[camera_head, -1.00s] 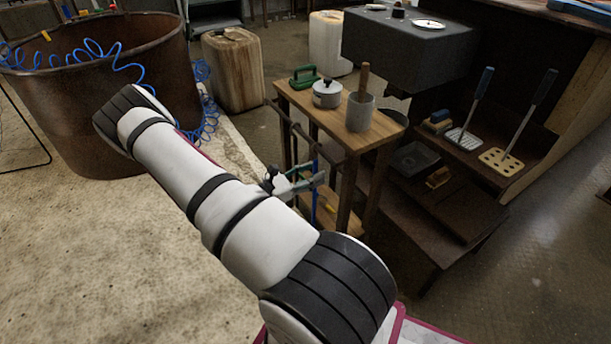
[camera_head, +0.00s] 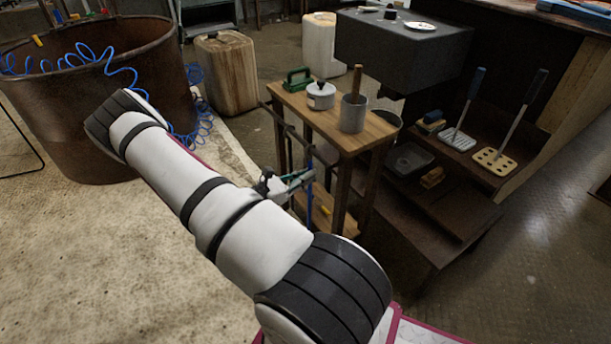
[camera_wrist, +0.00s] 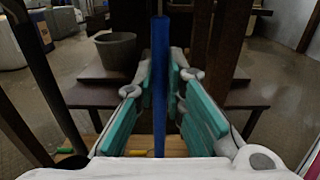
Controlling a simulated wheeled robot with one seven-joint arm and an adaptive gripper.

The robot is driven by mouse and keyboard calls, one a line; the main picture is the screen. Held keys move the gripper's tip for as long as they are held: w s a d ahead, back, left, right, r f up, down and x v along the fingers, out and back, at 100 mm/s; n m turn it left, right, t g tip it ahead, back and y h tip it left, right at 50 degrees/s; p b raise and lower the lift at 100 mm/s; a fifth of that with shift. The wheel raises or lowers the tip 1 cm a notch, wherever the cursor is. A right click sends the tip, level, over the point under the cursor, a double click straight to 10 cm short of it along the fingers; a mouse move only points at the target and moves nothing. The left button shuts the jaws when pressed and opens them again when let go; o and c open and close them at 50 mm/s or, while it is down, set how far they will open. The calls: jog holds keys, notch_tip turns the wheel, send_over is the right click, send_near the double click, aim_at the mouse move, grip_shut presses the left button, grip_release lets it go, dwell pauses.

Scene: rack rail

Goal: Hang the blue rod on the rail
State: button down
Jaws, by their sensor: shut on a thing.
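The blue rod (camera_wrist: 160,58) stands upright between the teal finger pads of my gripper (camera_wrist: 160,88) in the wrist view. My gripper is shut on it. In the head view my gripper (camera_head: 297,181) is at the left side of a small wooden table, and the rod (camera_head: 309,205) shows as a thin upright blue strip at the fingertips. The dark rail (camera_head: 285,122) runs along the table's left side, just below the top. The rod's upper end near the rail is too small to tell whether it touches.
On the wooden table (camera_head: 315,112) are a green-handled thing (camera_head: 297,79), a lidded pot (camera_head: 320,95) and a grey cup (camera_head: 353,114). Dark shelves (camera_head: 440,200) with spatulas stand to the right. A rusty drum (camera_head: 100,110) stands at the left. The pale floor left of my arm is clear.

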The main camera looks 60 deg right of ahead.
jog(key=shift+a+r+p, duration=0.1)
jog(key=shift+r+p, duration=0.4)
jog(key=shift+r, duration=0.2)
jog(key=shift+w, duration=0.1)
jog(key=shift+w+a+r+p, duration=0.2)
jog(key=shift+a+r+p, duration=0.25)
jog(key=shift+r+p, duration=0.15)
jog(key=v, duration=0.7)
dwell(0.6)
